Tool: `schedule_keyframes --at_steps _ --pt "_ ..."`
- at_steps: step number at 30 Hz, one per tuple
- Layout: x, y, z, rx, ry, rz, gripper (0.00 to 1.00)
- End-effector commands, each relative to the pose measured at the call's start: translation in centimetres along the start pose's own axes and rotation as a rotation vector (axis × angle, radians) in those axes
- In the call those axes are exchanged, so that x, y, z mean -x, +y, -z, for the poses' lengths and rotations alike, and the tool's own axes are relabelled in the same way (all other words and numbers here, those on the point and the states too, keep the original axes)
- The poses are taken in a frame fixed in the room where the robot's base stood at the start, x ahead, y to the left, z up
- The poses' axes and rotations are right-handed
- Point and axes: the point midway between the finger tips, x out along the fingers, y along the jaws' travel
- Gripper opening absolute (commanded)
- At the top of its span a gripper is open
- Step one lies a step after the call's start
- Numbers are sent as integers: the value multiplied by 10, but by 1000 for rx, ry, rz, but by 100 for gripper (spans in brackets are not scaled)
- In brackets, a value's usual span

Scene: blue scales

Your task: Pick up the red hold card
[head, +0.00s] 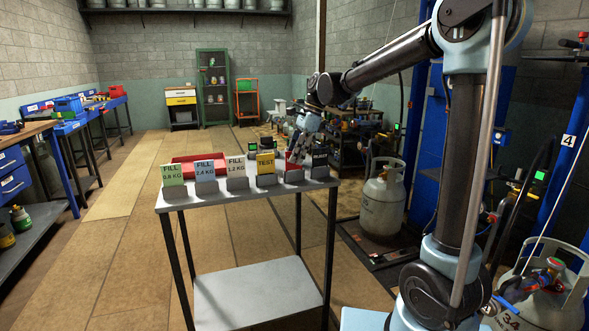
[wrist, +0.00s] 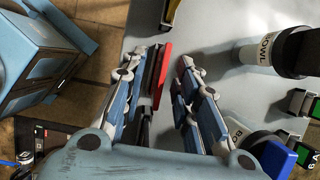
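The red hold card (head: 292,160) stands in a grey holder in the row of cards on the small grey table, right of the yellow TEST card (head: 266,162). My gripper (head: 301,148) is low over it and hides part of it. In the wrist view the red card (wrist: 164,62) appears edge-on between the fingers of my gripper (wrist: 171,66). It is close beside the left finger, and a gap shows between it and the right finger. The fingers are apart. Whether the left finger touches the card, I cannot tell.
The black card (head: 320,158) stands just right of the red one. Green, blue and white FILL cards stand to the left, before a red tray (head: 186,164). A white, black-topped cylinder (wrist: 262,52) stands on the tabletop. A gas cylinder (head: 382,202) stands right of the table.

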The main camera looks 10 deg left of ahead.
Motion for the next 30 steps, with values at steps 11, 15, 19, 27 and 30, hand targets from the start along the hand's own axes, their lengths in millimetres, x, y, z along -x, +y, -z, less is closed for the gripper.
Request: schedule_keyframes --at_steps 11,15,19,27,30 --pt "-19 0 1 -1 0 0 28" --pt "-19 0 1 -1 0 0 12" --pt "-19 0 1 -1 0 0 0" --pt "-19 0 1 -1 0 0 0" --pt "-17 0 0 -1 0 0 0"
